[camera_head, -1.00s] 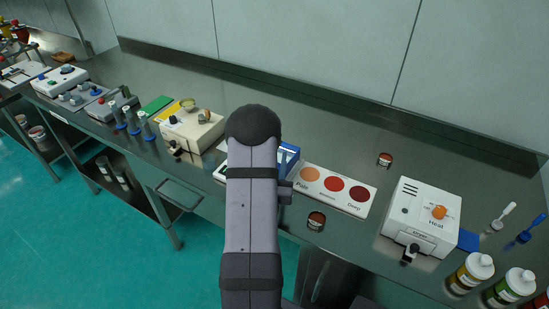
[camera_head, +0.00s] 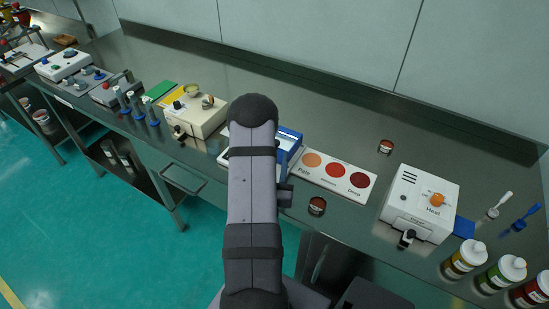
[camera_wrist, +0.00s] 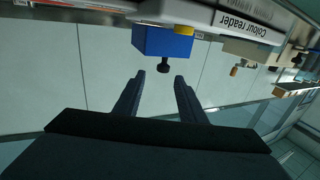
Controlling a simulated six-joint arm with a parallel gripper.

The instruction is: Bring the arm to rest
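My arm (camera_head: 252,195) rises through the middle of the head view, in front of the bench. My gripper is hidden behind it there. In the wrist view my gripper (camera_wrist: 159,78) has its two fingers apart, with nothing between them. A blue box with a black knob (camera_wrist: 163,66) shows beyond the fingertips, apart from them. The wrist view looks upside down, with the bench equipment along its top.
On the bench (camera_head: 340,140) are a blue-and-white device (camera_head: 287,148), a colour card (camera_head: 312,176), two small jars (camera_head: 385,147) (camera_head: 317,205), a Heat box (camera_head: 421,200), a cream machine (camera_head: 196,117) and several bottles (camera_head: 465,258). The back strip of bench is mostly clear.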

